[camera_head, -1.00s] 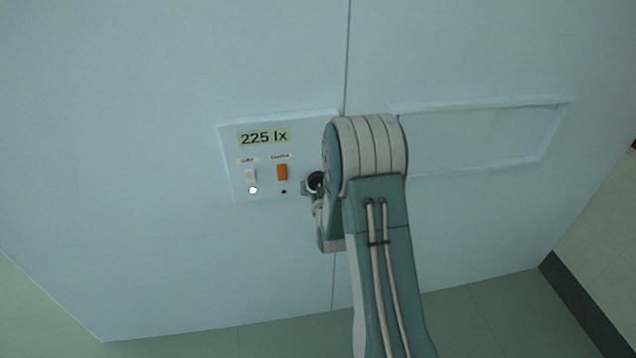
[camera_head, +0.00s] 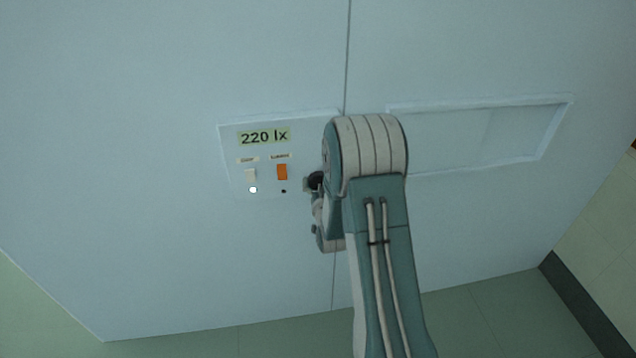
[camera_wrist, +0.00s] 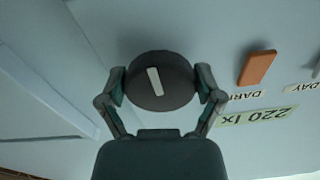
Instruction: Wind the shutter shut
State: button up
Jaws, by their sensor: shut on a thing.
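A dark round knob (camera_wrist: 158,80) with a white line mark fills the middle of the wrist view. My gripper (camera_wrist: 160,88) is shut on it, one finger on each side. In the head view the knob (camera_head: 316,180) shows as a small dark shape, mostly hidden by my arm. The recessed window (camera_head: 450,145) is right of my arm in the head view. A faint upright edge inside it, right of its middle, seems to be the shutter's edge; its left end is hidden behind my arm.
Left of the knob, the control panel (camera_head: 225,150) carries a display (camera_head: 263,136) reading 220 lx, an orange switch (camera_head: 282,172), a white switch (camera_head: 250,174) and a lit white lamp (camera_head: 253,189). The wall (camera_head: 150,250) around is bare.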

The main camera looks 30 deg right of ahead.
jog(key=o, duration=0.9)
jog(key=shift+w, duration=0.1)
jog(key=v, duration=1.2)
